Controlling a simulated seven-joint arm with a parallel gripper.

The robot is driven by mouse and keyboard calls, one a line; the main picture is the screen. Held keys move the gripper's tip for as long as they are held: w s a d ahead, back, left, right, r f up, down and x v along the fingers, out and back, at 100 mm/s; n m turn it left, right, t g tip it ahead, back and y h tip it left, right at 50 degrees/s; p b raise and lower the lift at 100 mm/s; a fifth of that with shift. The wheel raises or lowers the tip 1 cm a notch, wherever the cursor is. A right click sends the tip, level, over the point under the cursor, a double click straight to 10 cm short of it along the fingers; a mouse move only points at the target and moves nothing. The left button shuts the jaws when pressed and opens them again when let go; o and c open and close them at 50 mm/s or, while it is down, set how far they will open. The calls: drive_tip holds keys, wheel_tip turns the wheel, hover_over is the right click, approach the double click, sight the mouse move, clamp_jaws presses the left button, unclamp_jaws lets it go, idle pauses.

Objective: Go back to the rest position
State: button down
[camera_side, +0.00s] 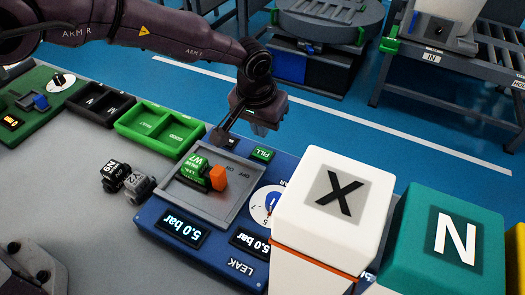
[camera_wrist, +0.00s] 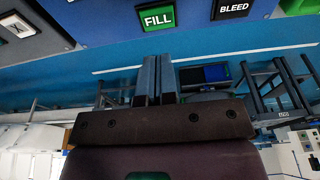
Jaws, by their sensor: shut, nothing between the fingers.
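My gripper (camera_side: 224,130) hangs in the air above the back edge of the blue test panel (camera_side: 150,214), near its green FILL button (camera_side: 262,154). In the wrist view its two grey fingers (camera_wrist: 155,68) are together with nothing between them. A green block marked W7 (camera_side: 196,170) with an orange piece (camera_side: 218,178) sits in the panel's grey recess, apart from the gripper. The FILL button (camera_wrist: 156,18) and a black BLEED button (camera_wrist: 232,8) show at the top of the wrist view.
Two small blocks, black (camera_side: 115,173) and grey (camera_side: 138,186), stand left of the panel. A green tray (camera_side: 158,130) and a black tray (camera_side: 102,104) lie behind them. Large X (camera_side: 335,200) and N (camera_side: 450,235) cubes fill the front right. Blue floor lies beyond.

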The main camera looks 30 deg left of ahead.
idle(0.5)
drive_tip(key=s, duration=0.1)
drive_tip(key=s+a+f+m, duration=0.1)
drive_tip(key=shift+s+a+f+g+y, duration=0.25)
drive_tip(key=shift+s+f+g+y, duration=0.05)
drive_tip(key=shift+s+f+g, duration=0.1)
drive_tip(key=shift+s+a+r+m+g, duration=0.3)
drive_tip(key=shift+s+a+r+m, duration=0.1)
drive_tip(key=shift+s+a+r, duration=0.45)
drive_tip(key=s+a+r, duration=1.1)
drive_tip(key=a+r, duration=0.1)
drive_tip(key=r, duration=0.4)
drive_tip(key=s+a+r+n+t, duration=0.1)
drive_tip(key=s+a+r+t, duration=0.1)
drive_tip(key=s+a+r, duration=0.2)
drive_tip(key=s+a+r+t, duration=0.2)
drive_tip(key=s+a+r, duration=0.2)
drive_tip(key=s, duration=0.7)
drive_tip(key=shift+s+a+r+n+t, duration=0.2)
drive_tip(key=shift+a+r+n+t, duration=0.2)
drive_tip(key=shift+a, duration=0.75)
